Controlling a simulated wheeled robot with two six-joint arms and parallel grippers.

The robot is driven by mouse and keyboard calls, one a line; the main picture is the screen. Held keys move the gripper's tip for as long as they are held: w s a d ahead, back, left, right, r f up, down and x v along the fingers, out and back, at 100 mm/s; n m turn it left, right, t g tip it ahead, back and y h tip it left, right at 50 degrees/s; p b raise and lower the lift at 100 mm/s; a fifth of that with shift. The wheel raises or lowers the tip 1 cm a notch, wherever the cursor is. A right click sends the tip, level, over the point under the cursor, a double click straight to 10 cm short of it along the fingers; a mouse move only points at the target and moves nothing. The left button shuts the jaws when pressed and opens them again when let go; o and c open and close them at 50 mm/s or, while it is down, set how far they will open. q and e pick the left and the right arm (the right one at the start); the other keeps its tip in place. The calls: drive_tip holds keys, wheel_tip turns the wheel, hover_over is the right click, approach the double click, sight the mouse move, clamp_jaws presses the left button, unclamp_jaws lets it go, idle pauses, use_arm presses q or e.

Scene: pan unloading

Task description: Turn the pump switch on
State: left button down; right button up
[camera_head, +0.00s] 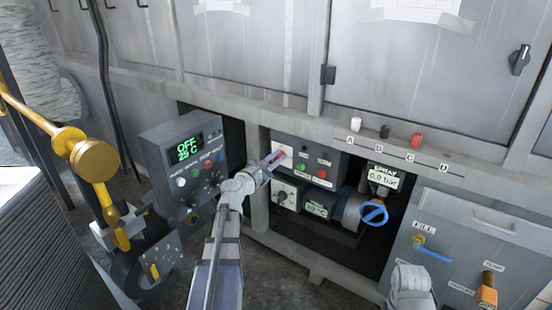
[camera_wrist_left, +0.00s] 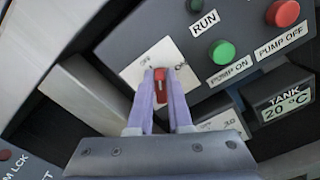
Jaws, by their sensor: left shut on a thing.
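The pump panel (camera_head: 312,150) is a grey box in an open bay of the cabinet. My left gripper (camera_head: 279,157) reaches up to its left side. In the left wrist view, my left gripper's fingers (camera_wrist_left: 160,88) are shut on a small red switch handle (camera_wrist_left: 160,77). The handle stands upright in the picture, on a white plate (camera_wrist_left: 135,70) with partly hidden lettering. A green PUMP ON button (camera_wrist_left: 222,52) and a red PUMP OFF button (camera_wrist_left: 283,13) sit right of the plate. My right gripper is not identifiable.
A control box (camera_head: 186,155) reading OFF and 25 C stands left of the bay. A tank display (camera_wrist_left: 285,103) reads 20 °C. A blue valve wheel (camera_head: 374,213) and a spray gauge (camera_head: 383,178) reading 0.0 bar are to the right.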

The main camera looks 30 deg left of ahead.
use_arm(q)
drive_tip(key=m, duration=0.7)
drive_tip(key=f+m+b, duration=0.1)
drive_tip(key=m, duration=0.3)
drive_tip(key=shift+s+d+f, duration=0.1)
drive_tip(key=shift+d, duration=0.3)
drive_tip(key=shift+m, duration=0.5)
drive_tip(key=c, duration=0.8)
unclamp_jaws()
drive_tip(key=shift+c, duration=0.2)
drive_tip(key=s, duration=0.7)
drive_tip(key=shift+s+a, duration=0.35)
